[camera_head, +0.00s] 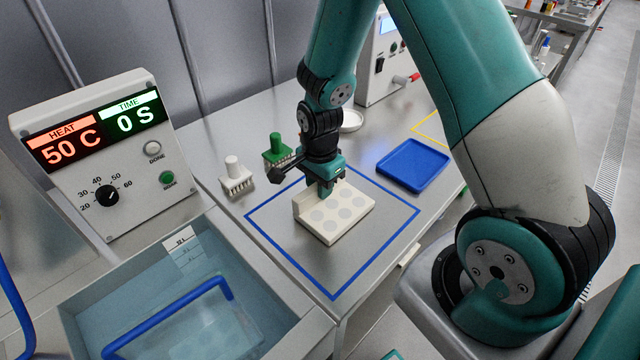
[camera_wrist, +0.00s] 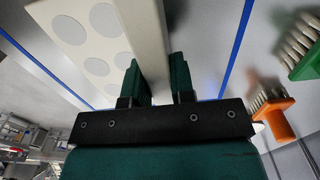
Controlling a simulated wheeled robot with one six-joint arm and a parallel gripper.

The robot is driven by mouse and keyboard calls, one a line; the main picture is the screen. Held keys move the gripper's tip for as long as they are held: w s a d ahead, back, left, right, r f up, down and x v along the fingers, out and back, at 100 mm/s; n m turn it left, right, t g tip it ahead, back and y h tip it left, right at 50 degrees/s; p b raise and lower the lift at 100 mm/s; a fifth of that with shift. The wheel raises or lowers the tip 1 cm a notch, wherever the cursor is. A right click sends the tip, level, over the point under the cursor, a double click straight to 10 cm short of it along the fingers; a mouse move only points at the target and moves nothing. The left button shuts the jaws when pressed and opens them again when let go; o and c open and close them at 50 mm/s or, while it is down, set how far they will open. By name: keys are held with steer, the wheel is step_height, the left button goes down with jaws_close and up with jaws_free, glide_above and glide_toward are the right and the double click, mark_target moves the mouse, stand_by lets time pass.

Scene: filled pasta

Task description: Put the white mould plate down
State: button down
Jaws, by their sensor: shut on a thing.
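The white mould plate (camera_head: 352,228) is a pale block with several round grey cavities and a raised wall along one long side. It lies flat inside the blue outlined square (camera_head: 375,247) on the steel table; I cannot tell whether it touches the surface. My gripper (camera_head: 326,188) points down at the plate's raised wall and is shut on it. In the wrist view, the plate (camera_wrist: 125,62) fills the upper left, and its raised edge runs between the two green fingers (camera_wrist: 158,82). Where the fingers meet the wall is partly hidden.
A white brush (camera_head: 236,184) and a green brush (camera_head: 274,156) stand behind the square. An orange brush (camera_wrist: 277,118) shows in the wrist view. A blue tray (camera_head: 412,165) lies to the right. A water bath (camera_head: 290,318) and a control box (camera_head: 75,190) are at left.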

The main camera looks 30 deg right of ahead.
steer(key=shift+f, duration=0.15)
steer(key=c, duration=1)
jaws_free()
steer(key=shift+o, duration=0.2)
step_height(320, 180, up, 11)
steer(key=b, duration=0.1)
steer(key=s+a+r+n+y, duration=0.2)
steer(key=s+a+r+n, duration=0.4)
steer(key=s+n, duration=0.3)
steer(key=s+a+r+n+y, duration=0.2)
steer(key=s+a+r+n, duration=0.5)
steer(key=n, duration=0.7)
steer(key=s+a, duration=0.2)
steer(key=s, duration=0.1)
steer(key=shift+s, duration=0.15)
